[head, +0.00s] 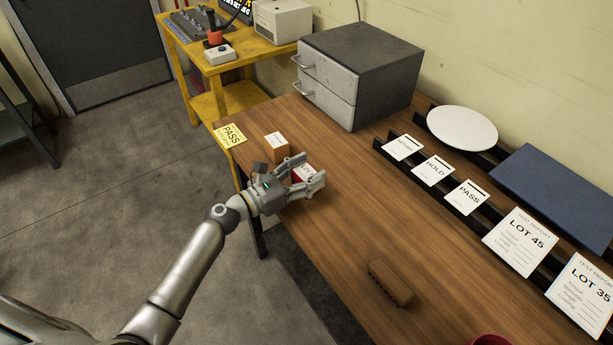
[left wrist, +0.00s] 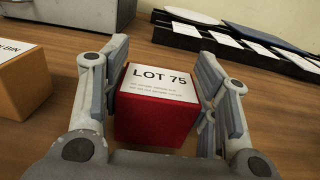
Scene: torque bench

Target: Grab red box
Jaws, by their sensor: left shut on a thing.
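The red box (left wrist: 155,121) with a white "LOT 75" label on top stands on the wooden bench between the fingers of my left gripper (left wrist: 161,103). In the head view the red box (head: 297,178) is partly hidden by my left gripper (head: 307,172), which reaches over the bench's left edge. The gripper is shut on the box, one finger on each side. My right gripper is not in view.
An orange box (head: 276,148) stands just behind my left gripper. A grey drawer cabinet (head: 358,70) stands at the back. A brown block (head: 390,283) lies nearer the front. Label racks (head: 448,180) line the wall side. The bench (head: 345,215) middle is clear.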

